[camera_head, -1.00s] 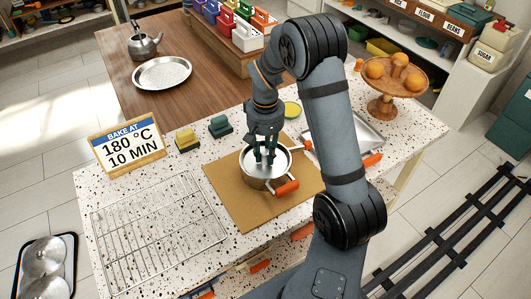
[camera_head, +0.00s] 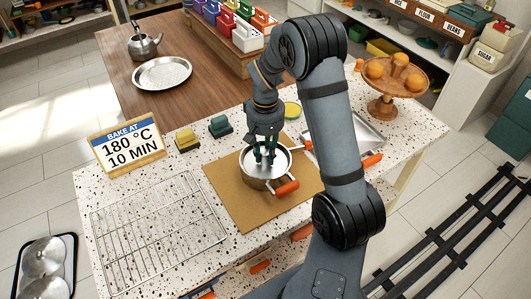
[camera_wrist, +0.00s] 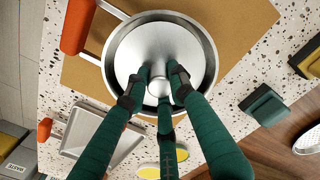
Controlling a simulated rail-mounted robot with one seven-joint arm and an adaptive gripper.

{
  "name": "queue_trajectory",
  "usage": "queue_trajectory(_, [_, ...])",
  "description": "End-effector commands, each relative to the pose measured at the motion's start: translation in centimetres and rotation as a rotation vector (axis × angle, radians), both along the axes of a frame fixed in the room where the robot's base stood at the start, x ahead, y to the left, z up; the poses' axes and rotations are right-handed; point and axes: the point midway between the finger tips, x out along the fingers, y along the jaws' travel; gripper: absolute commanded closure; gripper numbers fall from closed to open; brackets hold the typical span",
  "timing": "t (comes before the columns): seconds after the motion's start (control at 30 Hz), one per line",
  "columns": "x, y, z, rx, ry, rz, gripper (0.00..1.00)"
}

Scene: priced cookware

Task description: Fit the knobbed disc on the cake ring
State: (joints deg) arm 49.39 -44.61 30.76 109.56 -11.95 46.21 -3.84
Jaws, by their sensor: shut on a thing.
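The cake ring looks like a steel pan (camera_head: 257,184) with orange handles, standing on a brown board. Its rim (camera_wrist: 108,70) also shows in the wrist view. The knobbed disc (camera_wrist: 150,40) is a round silvery plate that appears within the rim, with a narrow darker band around it. I cannot tell whether it rests on the ring or hangs slightly above. My gripper (camera_head: 265,160) points down over the ring. In the wrist view its green fingers (camera_wrist: 160,90) are closed around the disc's small knob, partly hiding it and the disc's near edge.
The brown board (camera_head: 238,205) lies on a speckled counter. A wire rack (camera_head: 155,235) is at left, a metal tray (camera_head: 368,133) at right. Yellow (camera_head: 187,140) and dark green (camera_head: 220,126) blocks, a temperature sign (camera_head: 127,145) and an orange-topped stand (camera_head: 393,88) stand near the counter's back.

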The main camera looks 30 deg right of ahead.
Motion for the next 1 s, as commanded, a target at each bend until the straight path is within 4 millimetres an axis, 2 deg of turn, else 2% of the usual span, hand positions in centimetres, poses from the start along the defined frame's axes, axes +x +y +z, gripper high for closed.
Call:
queue_trajectory(0.33, [0.0,0.0,-1.3,0.0,0.0,0.0,1.0])
queue_trajectory(1.0, [0.0,0.0,-1.3,0.0,-0.001,0.0,1.0])
